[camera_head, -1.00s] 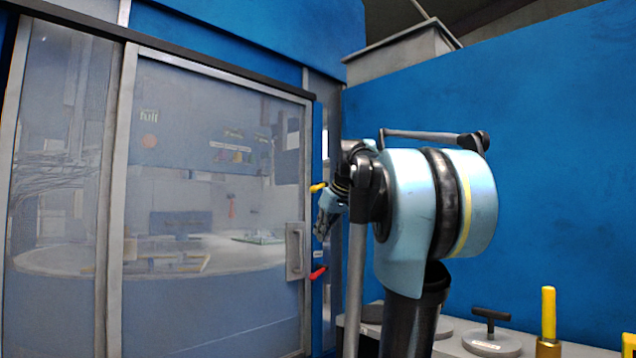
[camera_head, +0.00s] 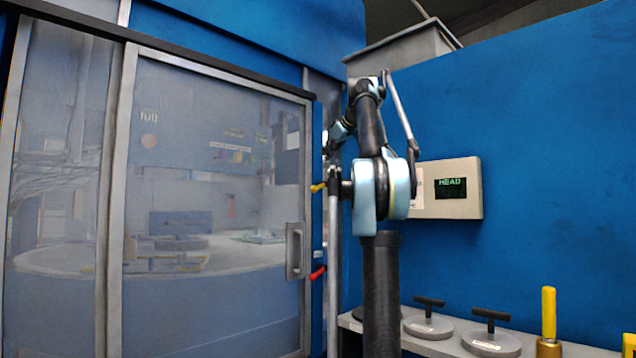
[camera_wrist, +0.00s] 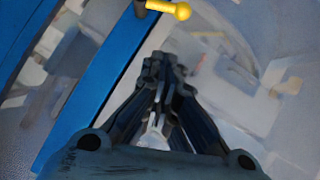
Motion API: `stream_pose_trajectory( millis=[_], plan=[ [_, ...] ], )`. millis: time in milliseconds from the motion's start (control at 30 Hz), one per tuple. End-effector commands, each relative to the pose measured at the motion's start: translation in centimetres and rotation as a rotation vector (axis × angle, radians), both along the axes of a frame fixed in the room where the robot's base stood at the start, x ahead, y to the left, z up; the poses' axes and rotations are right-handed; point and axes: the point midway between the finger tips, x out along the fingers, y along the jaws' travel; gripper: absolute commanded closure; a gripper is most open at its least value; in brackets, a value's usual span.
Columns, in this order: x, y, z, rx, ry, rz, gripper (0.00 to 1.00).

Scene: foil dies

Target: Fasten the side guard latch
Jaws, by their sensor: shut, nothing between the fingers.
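A yellow latch handle (camera_head: 318,187) sticks out from the blue post at the right edge of the glazed guard door (camera_head: 215,200). A red handle (camera_head: 318,273) sits lower on the same post. I cannot tell which of them is the side guard latch. In the wrist view the yellow handle (camera_wrist: 170,10) shows at the top, with its round knob to the right, beyond and apart from my fingertips. My gripper (camera_wrist: 163,68) is shut and empty. In the head view it is small and partly hidden by my arm, above the yellow handle.
The door has a grey pull handle (camera_head: 295,251). A display box reading HEAD (camera_head: 449,188) hangs on the blue right wall. A bench at lower right holds round dies with T-handles (camera_head: 491,340) and a yellow-handled tool (camera_head: 548,315).

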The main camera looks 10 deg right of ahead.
Motion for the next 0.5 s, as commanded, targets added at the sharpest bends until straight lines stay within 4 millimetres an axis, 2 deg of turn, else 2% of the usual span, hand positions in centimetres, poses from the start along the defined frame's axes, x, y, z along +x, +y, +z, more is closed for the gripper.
stream_pose_trajectory(
  millis=[267,500],
  plan=[
    [0.1,0.1,-0.1,0.001,0.002,0.0,1.0],
    [2.0,1.0,-1.4,0.0,0.001,0.002,1.0]
  ],
)
